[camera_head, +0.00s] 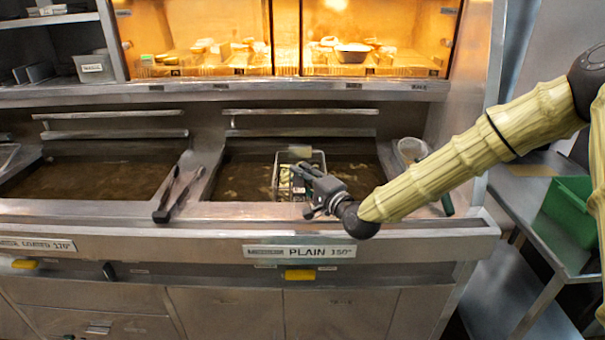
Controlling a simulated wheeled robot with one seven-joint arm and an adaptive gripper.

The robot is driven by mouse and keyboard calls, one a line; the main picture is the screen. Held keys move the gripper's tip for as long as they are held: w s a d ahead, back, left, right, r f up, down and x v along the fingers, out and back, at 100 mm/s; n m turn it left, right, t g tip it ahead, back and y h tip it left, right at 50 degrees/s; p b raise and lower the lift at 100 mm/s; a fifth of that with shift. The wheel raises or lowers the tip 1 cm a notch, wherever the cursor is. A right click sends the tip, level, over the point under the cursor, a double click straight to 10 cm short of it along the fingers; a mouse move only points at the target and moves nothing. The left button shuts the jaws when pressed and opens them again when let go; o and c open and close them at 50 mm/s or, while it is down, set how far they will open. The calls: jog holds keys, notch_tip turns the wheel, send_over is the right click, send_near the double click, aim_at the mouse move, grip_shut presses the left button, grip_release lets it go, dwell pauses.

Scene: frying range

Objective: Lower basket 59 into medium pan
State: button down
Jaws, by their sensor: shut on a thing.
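A wire frying basket (283,179) is at the pan of brown oil marked PLAIN 150 (238,180). Pale pieces show inside the basket. My gripper (304,172) is shut on the basket at its near right side and hides part of it. The basket is over or partly in the oil; I cannot tell how deep it sits. No number 59 is readable on it. Another oil pan (80,180) lies to the left.
Tongs (168,195) lie on the divider between the pans. A pale container (411,150) stands right of the pan. A lit warming cabinet (215,55) is behind, above a metal ledge. A green crate (572,205) sits on the right side table.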

jog(key=shift+f+b, duration=1.85)
jog(key=shift+f, duration=1.15)
jog(key=shift+f+b, duration=0.45)
jog(key=shift+f, duration=0.1)
jog(key=c, duration=1.2)
grip_release()
jog(key=shift+f, duration=0.15)
jog(key=shift+s, duration=0.1)
